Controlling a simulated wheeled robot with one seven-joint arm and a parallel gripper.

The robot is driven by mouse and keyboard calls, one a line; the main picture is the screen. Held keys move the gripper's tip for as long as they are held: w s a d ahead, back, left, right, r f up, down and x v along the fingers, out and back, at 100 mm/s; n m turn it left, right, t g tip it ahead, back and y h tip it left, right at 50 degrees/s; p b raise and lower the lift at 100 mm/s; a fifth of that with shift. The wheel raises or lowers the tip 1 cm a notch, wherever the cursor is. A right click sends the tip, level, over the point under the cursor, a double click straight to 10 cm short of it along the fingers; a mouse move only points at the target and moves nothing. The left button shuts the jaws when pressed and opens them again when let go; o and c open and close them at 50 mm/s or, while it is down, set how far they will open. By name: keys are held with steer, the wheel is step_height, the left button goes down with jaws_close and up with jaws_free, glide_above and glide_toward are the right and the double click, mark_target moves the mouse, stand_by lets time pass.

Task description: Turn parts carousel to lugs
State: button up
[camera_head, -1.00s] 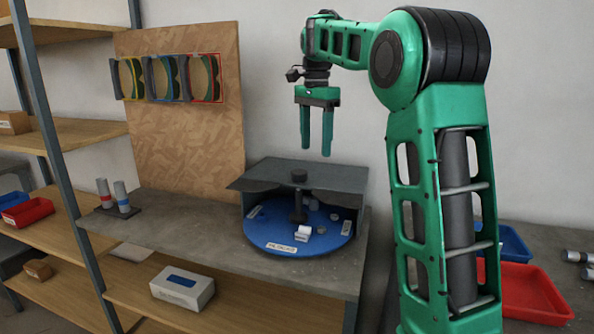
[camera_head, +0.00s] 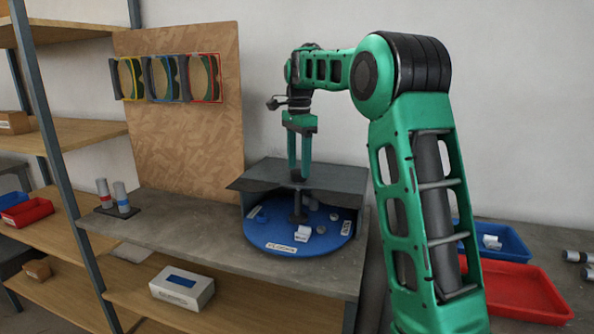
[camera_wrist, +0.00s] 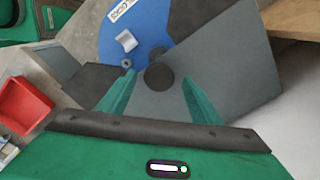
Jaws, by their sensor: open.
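The parts carousel is a round blue turntable (camera_head: 276,235) under a grey cover (camera_head: 340,178), with its front part exposed. A dark round knob (camera_head: 298,175) stands on top of the cover. The front rim label (camera_head: 281,247) is too small to read surely. A white block (camera_head: 302,233) and small grey pieces lie on the disc; the rear of the disc is hidden. My gripper (camera_head: 299,166) is open and points down at the knob. In the wrist view the knob (camera_wrist: 158,76) shows between the fingertips; I cannot tell whether they touch it.
A board (camera_head: 180,130) with several coloured holders stands behind left. Two cylinders (camera_head: 122,197) stand on the bench's left end. A white box (camera_head: 182,287) lies on the shelf below. Red (camera_head: 520,292) and blue trays (camera_head: 512,240) sit to the right.

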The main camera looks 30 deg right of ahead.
steer(key=shift+f, duration=0.85)
jaws_close()
steer(key=shift+a, duration=0.1)
steer(key=shift+a, duration=0.1)
